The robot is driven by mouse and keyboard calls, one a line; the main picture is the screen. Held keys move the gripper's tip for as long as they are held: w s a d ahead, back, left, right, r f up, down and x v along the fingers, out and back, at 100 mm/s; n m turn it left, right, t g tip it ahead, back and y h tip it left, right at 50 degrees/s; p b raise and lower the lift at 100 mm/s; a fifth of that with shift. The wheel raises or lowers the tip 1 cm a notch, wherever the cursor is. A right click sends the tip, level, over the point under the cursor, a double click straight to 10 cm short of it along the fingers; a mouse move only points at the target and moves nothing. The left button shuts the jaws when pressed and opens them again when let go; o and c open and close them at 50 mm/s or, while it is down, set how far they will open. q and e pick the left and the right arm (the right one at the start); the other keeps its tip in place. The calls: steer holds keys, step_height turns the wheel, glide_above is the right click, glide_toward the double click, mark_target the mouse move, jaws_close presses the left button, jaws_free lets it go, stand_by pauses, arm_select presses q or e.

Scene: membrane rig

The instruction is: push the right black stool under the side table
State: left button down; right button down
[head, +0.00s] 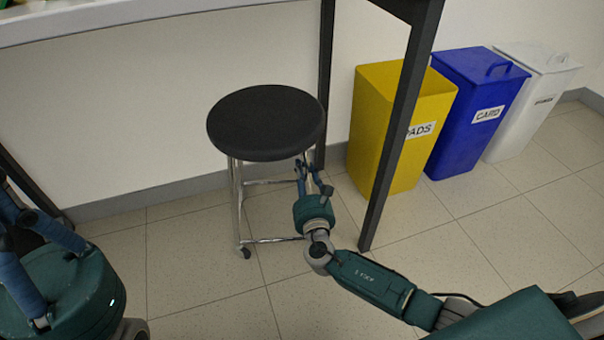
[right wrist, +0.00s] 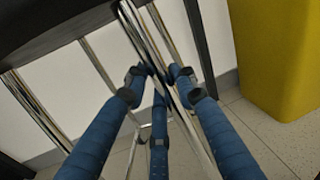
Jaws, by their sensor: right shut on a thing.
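The black stool (head: 267,122) has a round black seat and chrome legs with small casters. It stands upright on the tiled floor, near the right-hand black legs of the side table (head: 150,18). The table's pale top crosses the upper left of the head view. My right gripper (head: 306,172) is below the seat's right side, shut on a chrome stool leg. In the right wrist view its blue fingers (right wrist: 160,82) close around the leg, under the dark seat (right wrist: 60,25). My left gripper (head: 35,225) is partly cut off at the left edge, away from the stool; its fingertips are unclear.
A black table leg (head: 400,125) stands between the stool and a yellow bin (head: 375,110). A blue bin (head: 470,120) and a white bin (head: 530,100) are farther right. The wall is behind the stool. Floor in front of it is clear.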

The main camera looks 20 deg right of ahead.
steer(key=shift+s+a+f, duration=0.1)
steer(key=shift+a, duration=0.15)
steer(key=c, duration=1.3)
jaws_free()
steer(key=shift+d, duration=0.15)
steer(key=s+a, duration=0.2)
steer(key=s, duration=0.9)
steer(key=shift+s, duration=0.4)
steer(key=shift+a, duration=0.1)
